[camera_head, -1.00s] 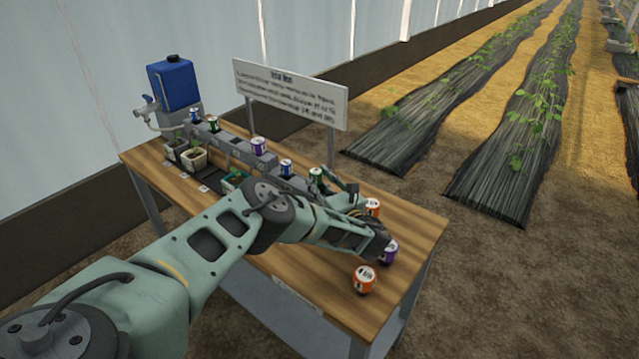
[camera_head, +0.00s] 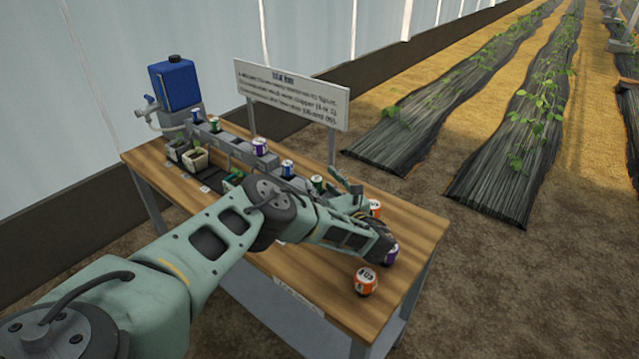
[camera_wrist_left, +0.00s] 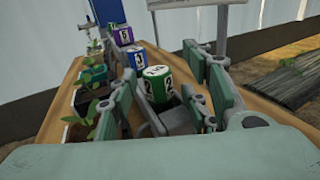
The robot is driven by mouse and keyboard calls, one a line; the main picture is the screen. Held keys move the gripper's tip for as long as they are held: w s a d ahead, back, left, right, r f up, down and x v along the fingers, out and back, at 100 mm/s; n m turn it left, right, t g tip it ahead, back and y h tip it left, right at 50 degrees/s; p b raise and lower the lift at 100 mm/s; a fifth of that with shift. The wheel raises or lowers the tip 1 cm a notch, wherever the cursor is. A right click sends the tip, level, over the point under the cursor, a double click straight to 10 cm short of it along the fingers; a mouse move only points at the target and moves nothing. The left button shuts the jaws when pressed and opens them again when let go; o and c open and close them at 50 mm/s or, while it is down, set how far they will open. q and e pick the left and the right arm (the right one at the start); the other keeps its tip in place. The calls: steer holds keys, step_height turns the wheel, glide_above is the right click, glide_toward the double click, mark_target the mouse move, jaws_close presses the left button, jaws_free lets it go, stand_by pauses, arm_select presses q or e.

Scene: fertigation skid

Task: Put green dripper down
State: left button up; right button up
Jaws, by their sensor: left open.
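The green dripper (camera_wrist_left: 157,84) is a green and white can with a dark number. In the left wrist view it sits upright at the near end of the grey rail, between the two fingers of my left gripper (camera_wrist_left: 168,100). The fingers are spread, with a gap visible on each side of the can near its top. In the head view the green dripper (camera_head: 317,183) shows just left of my left gripper (camera_head: 338,190), partly hidden by it. My right gripper is not in view.
The grey rail (camera_head: 232,147) also holds blue, purple and green cans.

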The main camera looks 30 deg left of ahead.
arm_select(q)
steer(key=v, duration=1.1)
steer(key=shift+r, duration=0.15)
